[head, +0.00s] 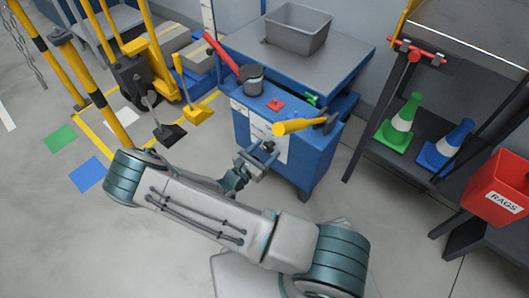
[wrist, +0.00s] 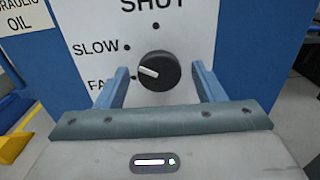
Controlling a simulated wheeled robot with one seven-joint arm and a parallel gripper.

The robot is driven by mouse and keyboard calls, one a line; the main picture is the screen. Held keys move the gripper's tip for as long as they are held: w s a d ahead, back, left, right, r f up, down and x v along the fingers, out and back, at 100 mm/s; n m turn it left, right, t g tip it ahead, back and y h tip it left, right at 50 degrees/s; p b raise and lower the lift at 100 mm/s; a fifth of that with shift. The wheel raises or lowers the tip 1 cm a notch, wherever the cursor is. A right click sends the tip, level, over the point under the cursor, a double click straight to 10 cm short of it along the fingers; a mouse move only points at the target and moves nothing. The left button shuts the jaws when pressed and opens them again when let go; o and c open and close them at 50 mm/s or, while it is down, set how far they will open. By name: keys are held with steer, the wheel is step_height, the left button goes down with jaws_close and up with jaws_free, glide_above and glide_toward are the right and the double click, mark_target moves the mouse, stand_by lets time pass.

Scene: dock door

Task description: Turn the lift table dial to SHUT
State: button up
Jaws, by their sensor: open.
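The lift table dial (wrist: 165,76), a round black knob with a white pointer mark, is on a white panel (wrist: 205,20) of the blue lift table (head: 309,158). SHUT is printed above it, SLOW at upper left, and a label starting FA at left, partly hidden by a finger. My gripper (wrist: 160,82) is open, with one blue finger on each side of the dial. Whether the fingers touch it I cannot tell. In the head view my gripper (head: 262,158) is at the front of the lift table.
A grey bin (head: 298,28) stands on the table top. Cones (head: 401,118) and a red RAGS bin (head: 499,190) are at right. Floor at lower left is clear.

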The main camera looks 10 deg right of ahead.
steer(key=c, duration=1)
steer(key=shift+o, duration=0.3)
steer(key=shift+r+m+p, duration=0.1)
steer(key=shift+m+p, duration=0.2)
steer(key=m+p, duration=0.3)
steer(key=m, duration=0.2)
steer(key=shift+m, duration=0.3)
steer(key=m+p, duration=0.3)
steer(key=m, duration=0.2)
steer(key=shift+m, duration=0.3)
steer(key=o, duration=0.9)
steer(key=shift+w, duration=0.1)
